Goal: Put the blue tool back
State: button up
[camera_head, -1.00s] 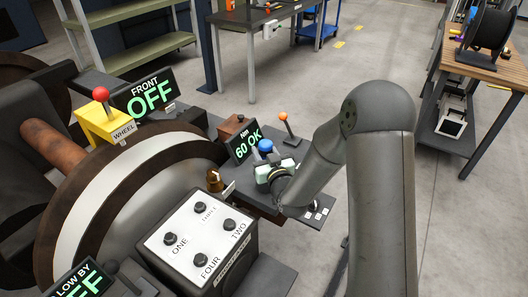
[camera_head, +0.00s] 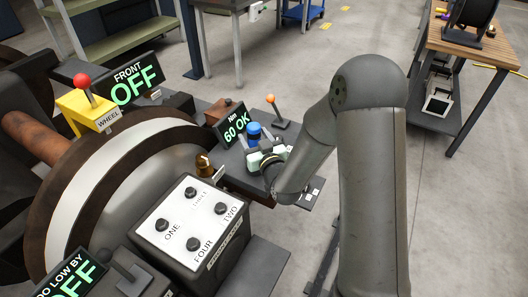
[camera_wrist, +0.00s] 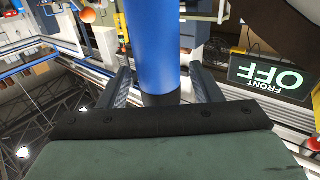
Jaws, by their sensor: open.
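The blue tool (camera_head: 254,131) stands on the dark shelf behind the control box, beside the "60 OK" display (camera_head: 236,128). In the wrist view the blue tool (camera_wrist: 150,45) is a thick blue cylinder with a black lower band, lying between my two fingers. My gripper (camera_head: 258,150) is at the tool, and in the wrist view my gripper (camera_wrist: 165,85) has its fingers apart on either side, with a gap visible on each side. The tool's lower end is hidden behind my gripper in the head view.
An orange-knobbed lever (camera_head: 272,108) stands just behind the tool. A brass-coloured piece (camera_head: 203,165) and the button box (camera_head: 190,225) are in front to the left. A "FRONT OFF" display (camera_head: 133,82) and a red-knobbed yellow lever box (camera_head: 90,108) are at left.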

jog(key=p+v, duration=0.5)
jog(key=v, duration=0.5)
jog(key=shift+w, duration=0.1)
dwell(0.3)
jog(key=s+d+r+m+g+h+p, duration=0.1)
jog(key=s+d+r+g+h, duration=0.15)
jog(key=d+g, duration=0.2)
jog(key=s+d+r+m+g+h, duration=0.1)
jog(key=s+d+r+g+h, duration=0.1)
jog(key=s+d+g+h, duration=0.25)
jog(key=s+d+r+m+g, duration=0.1)
jog(key=s+r+g, duration=0.2)
jog(key=s, duration=0.4)
jog(key=s+d+r+m+g, duration=0.1)
jog(key=s+r+g, duration=0.2)
jog(key=s, duration=0.5)
jog(key=shift+d+r+g+p, duration=0.2)
jog(key=shift+r+g+p, duration=0.15)
jog(key=shift+g+p, duration=0.1)
